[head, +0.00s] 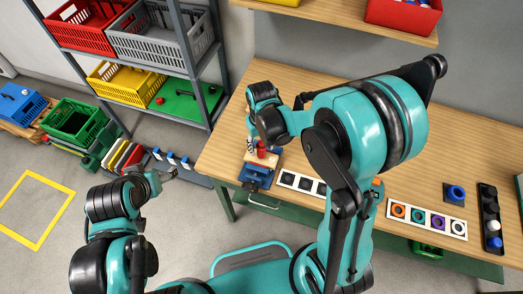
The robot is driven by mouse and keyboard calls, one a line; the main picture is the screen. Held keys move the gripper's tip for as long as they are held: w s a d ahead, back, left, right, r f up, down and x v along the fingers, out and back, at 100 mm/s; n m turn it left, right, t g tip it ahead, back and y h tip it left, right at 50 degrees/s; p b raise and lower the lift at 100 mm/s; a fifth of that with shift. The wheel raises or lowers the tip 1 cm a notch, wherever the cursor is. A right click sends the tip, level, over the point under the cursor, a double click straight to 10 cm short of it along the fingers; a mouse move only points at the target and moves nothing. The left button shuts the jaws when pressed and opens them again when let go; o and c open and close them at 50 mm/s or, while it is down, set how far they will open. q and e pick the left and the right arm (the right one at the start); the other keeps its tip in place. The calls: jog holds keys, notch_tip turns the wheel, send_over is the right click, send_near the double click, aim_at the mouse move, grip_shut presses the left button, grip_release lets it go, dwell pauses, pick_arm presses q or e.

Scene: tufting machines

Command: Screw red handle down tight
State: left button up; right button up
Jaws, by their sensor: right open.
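The red handle (262,149) stands upright on a light wooden piece (268,160) at the left end of the workbench. A blue fixture (256,177) sits under it. My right gripper (250,145) is above and just left of the handle, pointing down. It is open and holds nothing that I can see. Whether a finger touches the handle is too small to tell. My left gripper (165,178) is out over the floor, left of the bench and away from the handle. Its finger opening is unclear.
A strip with coloured rings (430,218) and a black tray (490,216) lie on the bench's right side. A blue round part (456,193) sits nearby. A shelf rack with red, grey and yellow crates (126,83) stands at the left. My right arm covers the bench's middle.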

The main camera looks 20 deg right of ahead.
jog(key=n, duration=0.5)
jog(key=shift+f+b, duration=0.1)
jog(key=shift+b, duration=0.3)
jog(key=n, duration=0.4)
jog(key=shift+n, duration=0.3)
jog(key=shift+b, duration=0.35)
jog(key=shift+c, duration=0.4)
